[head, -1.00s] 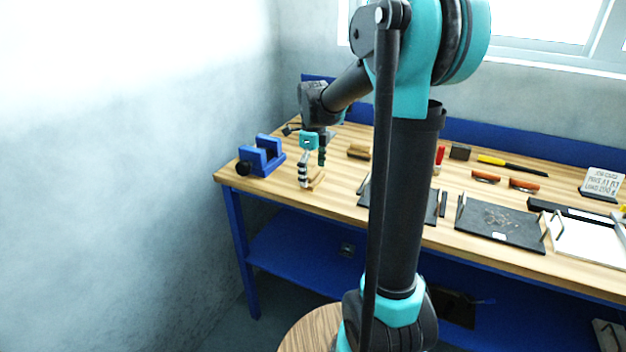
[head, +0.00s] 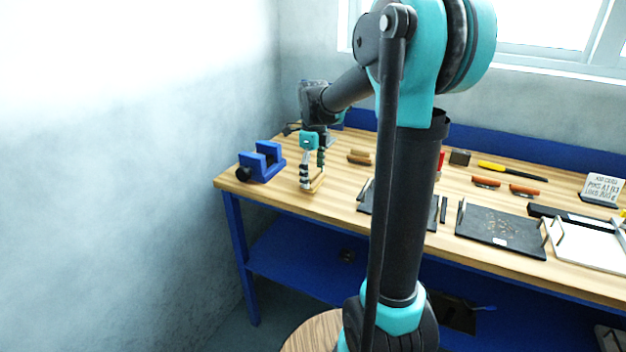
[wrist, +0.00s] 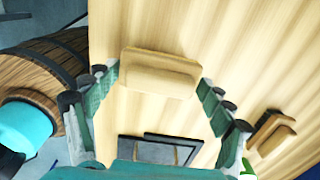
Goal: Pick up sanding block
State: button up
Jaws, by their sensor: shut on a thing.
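The sanding block (head: 317,182) is a light tan wooden block at the left front part of the workbench. In the wrist view the block (wrist: 158,73) lies between the two fingers, its long side spanning the gap. My gripper (head: 313,174) points down at it, and the fingers are shut on its ends. In the wrist view my gripper (wrist: 158,88) shows green-faced pads on both sides of the block. The block is at or very near the bench top; I cannot tell if it is clear of the wood.
A blue vise (head: 262,162) stands left of the gripper. A similar brown block (head: 359,157) lies to the right, behind; it also shows in the wrist view (wrist: 271,134). Dark trays (head: 500,226) and tools lie farther right on the workbench (head: 420,250).

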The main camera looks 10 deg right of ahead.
aim_at(313, 172)
notch_tip(313, 172, up, 18)
jog(key=shift+r, duration=0.15)
